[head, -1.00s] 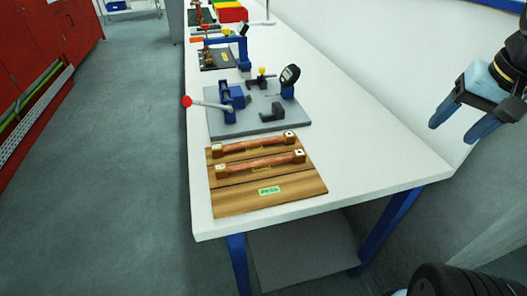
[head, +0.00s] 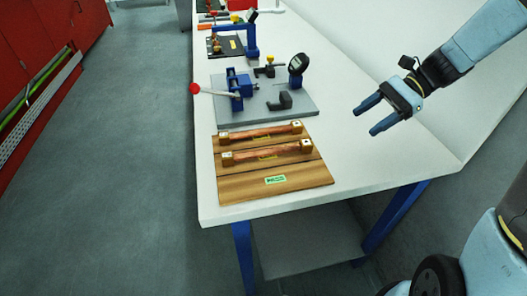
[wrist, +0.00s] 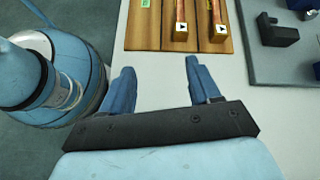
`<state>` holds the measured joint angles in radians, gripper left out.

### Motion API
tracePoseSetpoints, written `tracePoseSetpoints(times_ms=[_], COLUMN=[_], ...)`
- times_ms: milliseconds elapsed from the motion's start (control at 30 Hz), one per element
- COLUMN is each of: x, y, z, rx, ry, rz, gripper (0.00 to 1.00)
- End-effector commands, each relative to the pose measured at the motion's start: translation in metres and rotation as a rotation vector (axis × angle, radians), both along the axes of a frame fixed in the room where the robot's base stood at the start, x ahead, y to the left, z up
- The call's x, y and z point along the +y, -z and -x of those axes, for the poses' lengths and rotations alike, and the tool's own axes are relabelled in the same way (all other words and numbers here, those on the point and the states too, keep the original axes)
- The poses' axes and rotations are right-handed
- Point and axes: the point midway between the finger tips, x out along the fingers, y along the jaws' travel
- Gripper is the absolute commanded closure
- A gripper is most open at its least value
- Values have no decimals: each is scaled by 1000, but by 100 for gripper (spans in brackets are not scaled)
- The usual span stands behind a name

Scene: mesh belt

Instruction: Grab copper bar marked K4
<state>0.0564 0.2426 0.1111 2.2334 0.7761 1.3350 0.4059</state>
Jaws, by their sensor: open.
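Two copper bars lie parallel on a wooden board (head: 250,192), each end seated in a brass-coloured block. The far bar (head: 265,132) and the near bar (head: 268,153) both have small white tags on their end blocks; I cannot read which is K4. In the wrist view, the ends of the near bar (wrist: 179,12) and far bar (wrist: 216,12) show at the top, beyond my fingertips. My gripper (head: 365,120) is open and empty, above the white table to the right of the board. In the wrist view its blue fingers (wrist: 160,68) are spread apart, short of the board.
A grey plate (head: 305,108) with a blue clamp (head: 242,90) and a dial gauge (head: 297,66) stands just behind the board. More fixtures stand farther back. The white table (head: 365,165) is clear right of the board. Red cabinets (head: 35,50) stand left.

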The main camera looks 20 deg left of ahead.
Motion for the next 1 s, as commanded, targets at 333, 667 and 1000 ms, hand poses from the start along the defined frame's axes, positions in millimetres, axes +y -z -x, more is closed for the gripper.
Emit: tracePoseSetpoints(times_ms=[333, 667, 1000], x=[27, 55, 93], y=[33, 48, 67], z=[-27, -14, 10], rx=[248, 275, 272], ry=[107, 116, 116], rz=[-106, -116, -117], gripper=[38, 38, 38])
